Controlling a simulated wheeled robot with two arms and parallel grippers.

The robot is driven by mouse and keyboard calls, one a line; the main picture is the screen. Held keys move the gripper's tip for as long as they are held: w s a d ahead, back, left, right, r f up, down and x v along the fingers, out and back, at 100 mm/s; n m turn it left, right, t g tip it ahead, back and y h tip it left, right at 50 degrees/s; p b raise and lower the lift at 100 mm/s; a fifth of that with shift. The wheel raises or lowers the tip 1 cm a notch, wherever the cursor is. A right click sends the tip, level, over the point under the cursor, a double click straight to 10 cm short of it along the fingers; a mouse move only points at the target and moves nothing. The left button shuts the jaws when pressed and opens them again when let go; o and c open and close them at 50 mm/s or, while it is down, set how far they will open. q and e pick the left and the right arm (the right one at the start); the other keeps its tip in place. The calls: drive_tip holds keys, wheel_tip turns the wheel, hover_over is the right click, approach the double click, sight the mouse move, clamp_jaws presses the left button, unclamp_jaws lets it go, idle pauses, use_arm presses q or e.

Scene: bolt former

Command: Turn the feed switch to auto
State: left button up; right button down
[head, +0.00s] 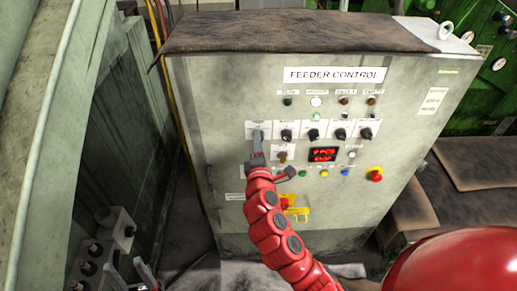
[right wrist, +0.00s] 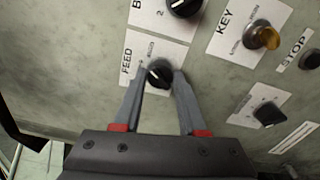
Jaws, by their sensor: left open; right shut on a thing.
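The feed switch (right wrist: 158,73) is a round black knob on a white plate labelled FEED. In the right wrist view the two grey fingers of my right gripper (right wrist: 161,76) stand on either side of it, shut on it. In the head view my right gripper (head: 257,146) reaches the leftmost plate of the switch row and mostly hides the knob. Which way the knob points is hard to make out. My left gripper (head: 133,277) is open and empty at the lower left, away from the panel.
The feeder control cabinet (head: 225,105) carries other black knobs (head: 313,134) to the right of the feed switch. Below them are a red display (head: 323,154), coloured buttons and a red emergency stop (head: 376,174). A yellow key (right wrist: 262,37) shows in the right wrist view.

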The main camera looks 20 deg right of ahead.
drive_tip(key=shift+f+m+b, duration=0.1)
drive_tip(key=shift+m+b, duration=0.95)
drive_tip(key=shift+m, duration=0.15)
drive_tip(key=shift+c, duration=2.3)
unclamp_jaws()
drive_tip(key=p+v, duration=0.5)
drive_tip(key=v, duration=1.2)
drive_tip(key=shift+s, duration=0.2)
